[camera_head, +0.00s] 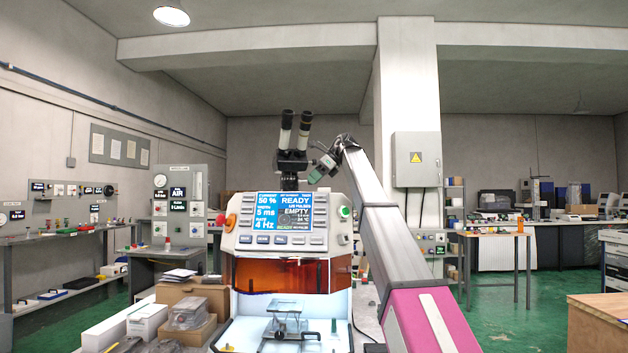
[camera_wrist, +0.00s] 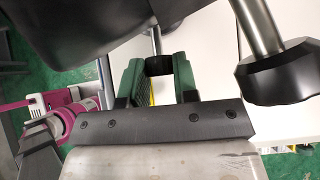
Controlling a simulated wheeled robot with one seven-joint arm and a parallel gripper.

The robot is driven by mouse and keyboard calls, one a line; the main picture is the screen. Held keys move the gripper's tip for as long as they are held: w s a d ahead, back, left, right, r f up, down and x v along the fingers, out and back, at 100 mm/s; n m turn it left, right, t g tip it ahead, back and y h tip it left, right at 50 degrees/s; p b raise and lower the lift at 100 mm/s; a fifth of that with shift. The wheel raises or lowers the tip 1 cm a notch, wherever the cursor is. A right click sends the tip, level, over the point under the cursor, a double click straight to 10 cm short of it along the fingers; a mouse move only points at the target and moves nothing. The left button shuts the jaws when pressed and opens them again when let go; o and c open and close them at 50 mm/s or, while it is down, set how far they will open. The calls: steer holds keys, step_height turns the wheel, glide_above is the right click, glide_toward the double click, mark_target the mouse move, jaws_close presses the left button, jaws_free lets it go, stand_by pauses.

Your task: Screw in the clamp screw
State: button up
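My gripper (camera_wrist: 158,75) has green fingers on both sides of a small black knob (camera_wrist: 159,66). The knob appears to be the head of the clamp screw, and both fingers seem to touch it. A thin metal shaft (camera_wrist: 155,40) runs from the knob up to a large dark body (camera_wrist: 90,25), probably the microscope head. In the head view, my gripper (camera_head: 319,172) is at the right side of the black microscope (camera_head: 291,160) with two eyepieces, on top of the machine. The screw is too small to make out there, and its threaded end is hidden.
A larger black knob (camera_wrist: 280,75) on a thick metal rod is close to the right of my gripper. The white machine (camera_head: 228,240) has a lit screen reading READY and an orange window (camera_head: 290,274). Cardboard boxes (camera_head: 195,298) stand at its left.

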steer(key=shift+w+m+g, duration=0.25)
steer(key=shift+m+g, duration=0.15)
steer(key=shift+g, duration=0.4)
steer(key=shift+m+g, duration=0.3)
steer(key=shift+g, duration=0.2)
steer(key=o, duration=0.9)
